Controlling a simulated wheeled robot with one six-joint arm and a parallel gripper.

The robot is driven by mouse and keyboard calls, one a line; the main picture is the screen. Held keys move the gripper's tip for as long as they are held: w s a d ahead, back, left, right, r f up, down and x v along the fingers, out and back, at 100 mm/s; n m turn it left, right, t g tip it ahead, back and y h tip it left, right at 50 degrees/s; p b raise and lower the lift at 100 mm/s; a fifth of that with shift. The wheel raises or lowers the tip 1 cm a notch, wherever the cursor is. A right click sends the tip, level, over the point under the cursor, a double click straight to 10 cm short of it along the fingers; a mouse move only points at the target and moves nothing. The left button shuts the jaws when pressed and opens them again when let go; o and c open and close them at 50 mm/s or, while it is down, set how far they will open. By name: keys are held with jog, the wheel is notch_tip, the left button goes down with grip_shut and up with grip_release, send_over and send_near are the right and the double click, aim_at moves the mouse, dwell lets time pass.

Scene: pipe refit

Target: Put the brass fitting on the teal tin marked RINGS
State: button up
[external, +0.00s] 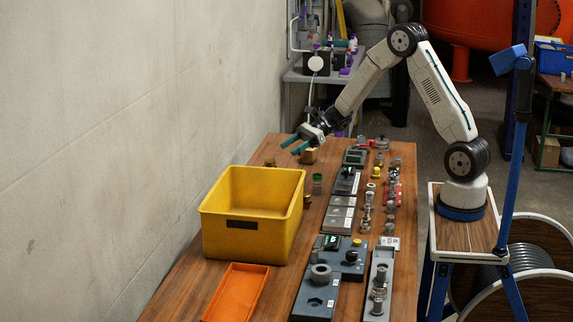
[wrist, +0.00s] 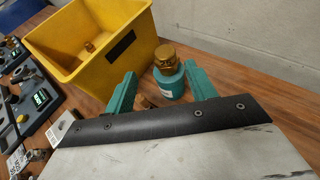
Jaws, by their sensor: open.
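In the wrist view a brass fitting (wrist: 167,57) sits upright on top of a teal tin (wrist: 171,83). The tin has a white label whose writing is too small to read. My gripper (wrist: 163,84) is open, and its two teal fingers show on either side of the tin, with gaps visible. I cannot tell whether the tin is level with the fingertips or beyond them. In the external view my gripper (external: 290,146) is over the far left part of the table, and I cannot make out the tin clearly there.
A yellow bin (external: 252,227) stands beside this spot, with an orange tray (external: 236,294) in front of it. Grey fixture plates (external: 339,216) and several metal fittings fill the table's right side. A wall borders the left.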

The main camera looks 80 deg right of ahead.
jog(key=s+a+r+n+g, duration=0.4)
jog(key=s+a+r+n, duration=0.25)
jog(key=s+a, duration=0.3)
jog(key=s+a+r+n+g, duration=0.4)
jog(key=s+a+r+n, duration=0.2)
jog(key=s+a+n, duration=0.3)
jog(key=s+d+n+h, duration=0.2)
jog(key=s+n+h, duration=0.2)
jog(key=s, duration=0.7)
jog(key=s+d+r+n+h, duration=0.1)
jog(key=s+d+n+h, duration=0.1)
jog(key=s+n+h, duration=0.3)
jog(key=s+n, duration=0.3)
jog(key=s, duration=0.4)
jog(key=shift+s+d+g, duration=0.15)
jog(key=shift+g, duration=0.25)
